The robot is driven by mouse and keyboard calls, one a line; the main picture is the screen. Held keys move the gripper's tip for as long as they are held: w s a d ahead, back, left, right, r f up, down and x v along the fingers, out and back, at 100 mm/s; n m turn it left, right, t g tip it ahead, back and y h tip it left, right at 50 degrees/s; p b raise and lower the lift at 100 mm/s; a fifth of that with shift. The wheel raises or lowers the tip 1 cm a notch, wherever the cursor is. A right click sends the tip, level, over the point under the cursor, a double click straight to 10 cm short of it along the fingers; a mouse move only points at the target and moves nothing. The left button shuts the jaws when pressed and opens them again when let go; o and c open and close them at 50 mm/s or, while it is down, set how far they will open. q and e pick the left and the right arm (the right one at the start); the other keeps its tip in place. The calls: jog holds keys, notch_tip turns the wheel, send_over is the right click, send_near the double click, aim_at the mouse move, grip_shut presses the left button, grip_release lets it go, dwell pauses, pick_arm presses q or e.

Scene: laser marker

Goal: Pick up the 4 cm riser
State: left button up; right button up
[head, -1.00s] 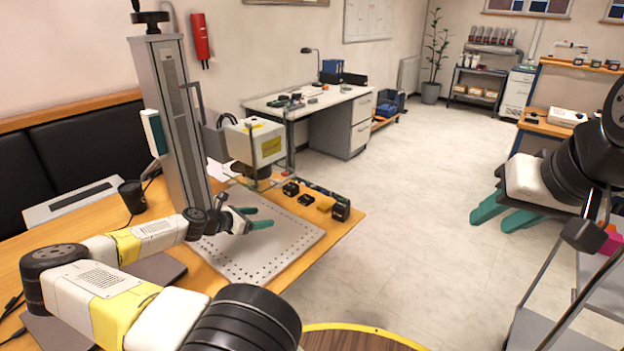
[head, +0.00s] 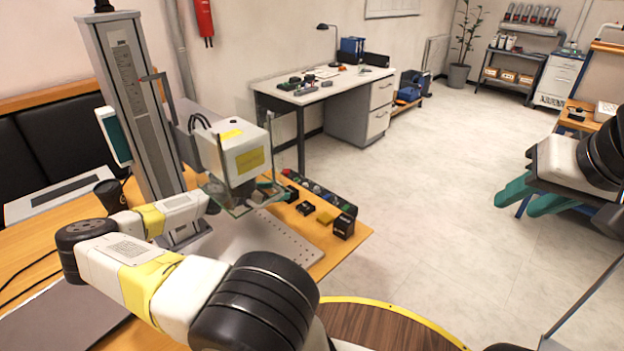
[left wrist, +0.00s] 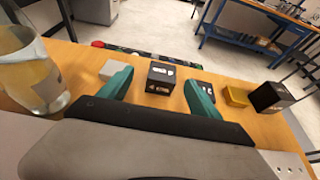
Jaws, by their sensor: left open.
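In the left wrist view, a black block (left wrist: 161,78) with white markings stands on the wooden table between the teal fingers of my left gripper (left wrist: 158,82). The gripper is open and empty. A lower black block (left wrist: 207,89) is partly hidden by the right finger, and a larger black block (left wrist: 270,97) stands at the right. I cannot read their labels, so which is the 4 cm riser is unclear. My right gripper (head: 518,203) is open and empty, over the floor.
The laser head (head: 240,150) with its clear guard hangs over the perforated plate (head: 283,238). A yellow block (left wrist: 236,96), a grey block (left wrist: 112,70) and a glass jar (left wrist: 32,70) are close to my left gripper. A row of small items (head: 320,190) lines the table's far edge.

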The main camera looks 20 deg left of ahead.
aim_at(288, 190)
pick_arm(q)
jog(key=x, duration=0.6)
jog(key=shift+w+d+f, duration=0.15)
jog(key=shift+d+f, duration=0.2)
jog(key=shift+f, duration=0.05)
grip_shut()
